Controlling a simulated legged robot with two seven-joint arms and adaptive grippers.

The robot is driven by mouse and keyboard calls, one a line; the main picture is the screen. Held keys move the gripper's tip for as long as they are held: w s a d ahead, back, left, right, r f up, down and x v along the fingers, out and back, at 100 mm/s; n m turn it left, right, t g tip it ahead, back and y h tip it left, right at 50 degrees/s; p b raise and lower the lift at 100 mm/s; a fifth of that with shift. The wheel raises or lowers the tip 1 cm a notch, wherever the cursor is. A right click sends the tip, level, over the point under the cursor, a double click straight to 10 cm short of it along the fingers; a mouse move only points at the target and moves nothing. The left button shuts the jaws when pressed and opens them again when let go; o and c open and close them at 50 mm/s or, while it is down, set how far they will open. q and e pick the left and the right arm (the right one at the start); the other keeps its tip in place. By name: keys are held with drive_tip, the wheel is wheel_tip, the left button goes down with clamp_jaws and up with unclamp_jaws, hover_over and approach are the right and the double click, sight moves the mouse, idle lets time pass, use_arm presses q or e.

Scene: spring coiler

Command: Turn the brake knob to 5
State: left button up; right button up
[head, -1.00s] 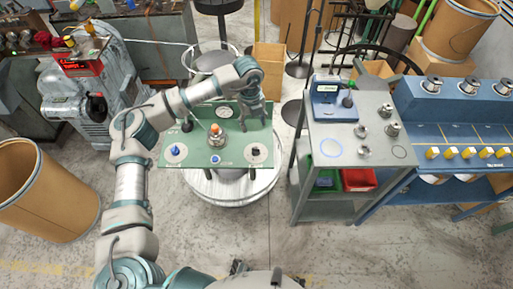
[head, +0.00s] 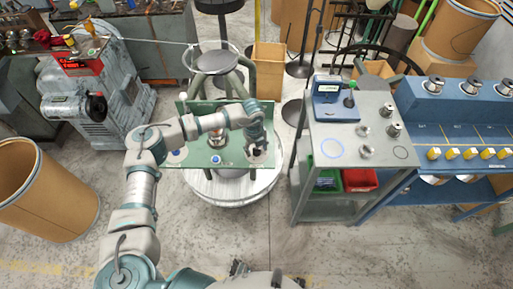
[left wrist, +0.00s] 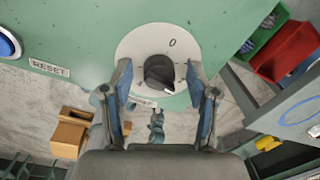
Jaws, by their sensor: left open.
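The brake knob (left wrist: 159,71) is black and round. It sits on a white dial disc with a "0" printed at upper right, near the edge of the green panel (left wrist: 90,25). A white mark shows low on the knob; other dial numbers cannot be read. A label below the knob is partly covered by a finger. My left gripper (left wrist: 159,78) is open, with one finger on each side of the knob and gaps visible. In the head view my left gripper (head: 257,147) is over the right front corner of the panel (head: 205,157) and largely hides the knob. My right gripper is not in view.
A blue button (left wrist: 8,43) with a "RESET" label (left wrist: 48,67) is left of the knob. A grey cart (head: 365,140) with green and red bins stands right of the panel, across a floor gap. A cardboard drum (head: 40,190) stands at left.

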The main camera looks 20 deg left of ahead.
use_arm(q)
drive_tip(key=shift+a, duration=0.15)
drive_tip(key=c, duration=0.6)
clamp_jaws()
